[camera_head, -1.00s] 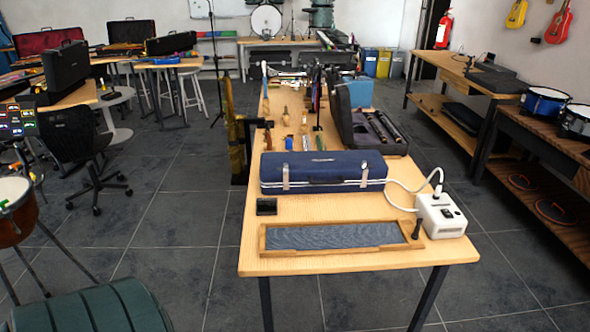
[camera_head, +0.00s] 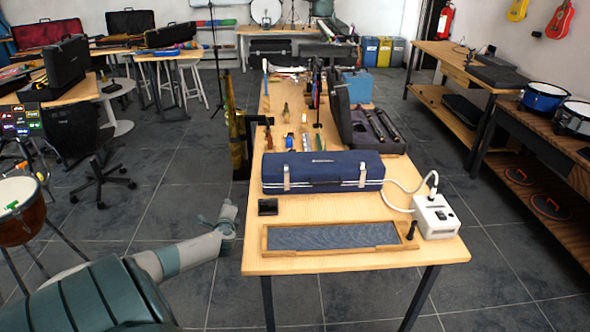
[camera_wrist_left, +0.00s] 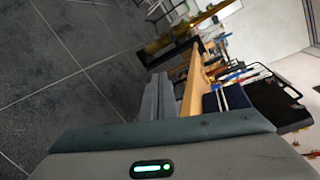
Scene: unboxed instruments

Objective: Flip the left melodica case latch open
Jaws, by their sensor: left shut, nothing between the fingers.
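The blue melodica case (camera_head: 325,172) lies closed on the wooden table (camera_head: 350,261), its front facing me. Its left latch (camera_head: 286,177) and right latch (camera_head: 362,174) are pale clips on the front, both looking fastened. My left gripper (camera_head: 229,208) is shut and empty, off the table's left edge, to the left of the case and apart from it. In the left wrist view its fingers (camera_wrist_left: 158,97) are together, with part of the blue case (camera_wrist_left: 229,98) beyond them. My right gripper is in neither view.
A small black box (camera_head: 267,207) sits in front of the case's left end. A wooden tray with a grey mat (camera_head: 333,236) lies at the table's front. A white power box (camera_head: 436,216) with a cable stands at the right. Open instrument cases stand behind.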

